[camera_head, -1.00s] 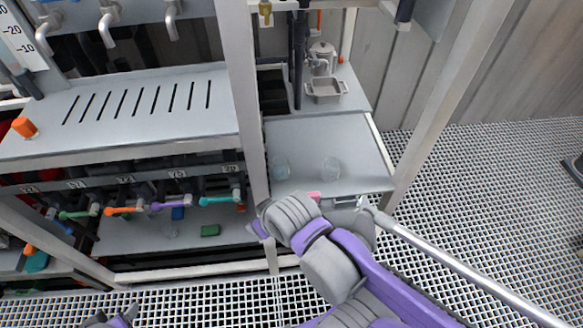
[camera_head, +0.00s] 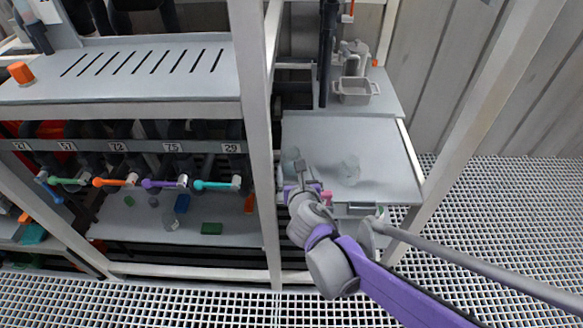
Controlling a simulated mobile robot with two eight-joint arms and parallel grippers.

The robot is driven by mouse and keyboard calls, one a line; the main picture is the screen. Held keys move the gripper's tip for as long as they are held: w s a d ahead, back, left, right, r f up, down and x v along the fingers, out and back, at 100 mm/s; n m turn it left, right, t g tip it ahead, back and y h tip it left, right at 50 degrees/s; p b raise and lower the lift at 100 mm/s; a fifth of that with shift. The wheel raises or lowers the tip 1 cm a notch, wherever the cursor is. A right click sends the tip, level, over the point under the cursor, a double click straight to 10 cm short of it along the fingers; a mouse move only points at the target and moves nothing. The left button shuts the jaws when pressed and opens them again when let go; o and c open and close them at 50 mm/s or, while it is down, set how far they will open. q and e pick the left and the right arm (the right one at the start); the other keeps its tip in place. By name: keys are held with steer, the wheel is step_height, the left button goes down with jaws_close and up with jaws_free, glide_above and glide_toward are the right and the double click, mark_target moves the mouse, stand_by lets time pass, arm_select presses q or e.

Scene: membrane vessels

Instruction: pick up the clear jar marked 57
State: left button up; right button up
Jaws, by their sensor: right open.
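Two clear jars stand on the grey shelf right of the white post: one at the left (camera_head: 292,156), one further right (camera_head: 350,169). Both are faint, and I cannot read a mark on either. My right gripper (camera_head: 304,174) is open, at the front left of this shelf, just in front of the left jar and left of the right one. Whether it touches the left jar I cannot tell. Another small clear piece (camera_head: 172,222) lies on the lower shelf, also with no readable mark. My left gripper is not in view.
A white post (camera_head: 252,120) rises left of my right gripper. A grey tray (camera_head: 355,90) and a metal vessel (camera_head: 354,56) stand behind the jars. A numbered rail (camera_head: 110,147) with coloured valve handles runs at the left. A pink object (camera_head: 326,197) is beside my right arm.

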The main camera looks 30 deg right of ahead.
mark_target(292, 156)
steer(key=b+x, duration=0.1)
steer(key=x, duration=0.4)
steer(key=shift+w, duration=0.2)
steer(key=x, duration=0.5)
steer(key=shift+w+d+r+b, duration=0.1)
steer(key=shift+w+d+b, duration=0.15)
steer(key=shift+w+b, duration=0.1)
jaws_close()
steer(key=shift+r, duration=0.1)
